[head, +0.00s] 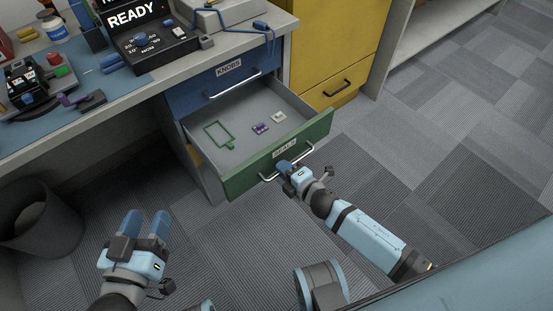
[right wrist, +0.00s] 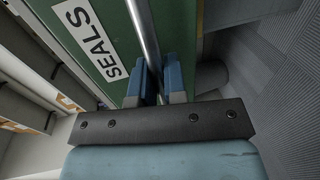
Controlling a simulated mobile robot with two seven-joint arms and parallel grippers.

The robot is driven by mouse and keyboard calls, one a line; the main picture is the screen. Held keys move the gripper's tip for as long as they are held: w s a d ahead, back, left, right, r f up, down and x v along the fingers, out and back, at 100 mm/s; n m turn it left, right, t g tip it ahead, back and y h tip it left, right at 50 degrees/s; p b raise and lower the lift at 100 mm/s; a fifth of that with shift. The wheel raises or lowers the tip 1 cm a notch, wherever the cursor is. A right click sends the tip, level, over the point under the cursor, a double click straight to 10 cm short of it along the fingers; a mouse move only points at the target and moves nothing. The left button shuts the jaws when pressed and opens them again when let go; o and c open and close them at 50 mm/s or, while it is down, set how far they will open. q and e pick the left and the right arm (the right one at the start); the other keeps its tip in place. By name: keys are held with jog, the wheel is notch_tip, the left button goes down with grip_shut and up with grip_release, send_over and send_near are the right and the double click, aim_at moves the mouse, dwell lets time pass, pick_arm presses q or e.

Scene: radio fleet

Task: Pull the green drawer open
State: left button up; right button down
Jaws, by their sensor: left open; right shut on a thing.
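The green drawer (head: 240,178), labelled SEALS, is pulled well out from under the blue KNOBS drawer (head: 212,88). Its inside shows a green outline frame (head: 218,134), a purple piece (head: 261,128) and a small pale piece (head: 279,117). My right gripper (head: 284,166) is at the green drawer's metal bar handle (head: 306,149), shut on it. In the right wrist view the blue fingers (right wrist: 160,82) sit on both sides of the bar, beside the SEALS label (right wrist: 84,42). My left gripper (head: 146,222) is open and empty, above the floor at lower left.
A worktop (head: 165,85) above the drawers carries a black READY display unit (head: 150,40) and several small parts. A dark waste bin (head: 38,218) stands at the left. A yellow cabinet (head: 330,45) stands beyond the drawers. The carpeted floor (head: 440,150) at the right is clear.

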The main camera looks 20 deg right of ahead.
pick_arm(q)
jog(key=shift+s+f, duration=0.2)
jog(key=shift+f, duration=0.15)
pick_arm(e)
jog(key=shift+v, duration=0.75)
jog(key=shift+d+f, duration=0.1)
jog(key=shift+f, duration=0.05)
jog(key=c, duration=1.2)
grip_release()
pick_arm(q)
jog(key=shift+w+r, duration=0.15)
jog(key=shift+r, duration=0.05)
jog(key=shift+r, duration=0.1)
jog(key=f, duration=0.1)
jog(key=a+f+g+y+p, duration=0.1)
jog(key=s+f+g+p, duration=0.1)
jog(key=f, duration=0.1)
jog(key=shift+a+y, duration=0.25)
jog(key=shift+y, duration=0.05)
pick_arm(e)
jog(key=v, duration=1.3)
jog(key=shift+s+d, duration=0.1)
jog(key=shift+s, duration=0.3)
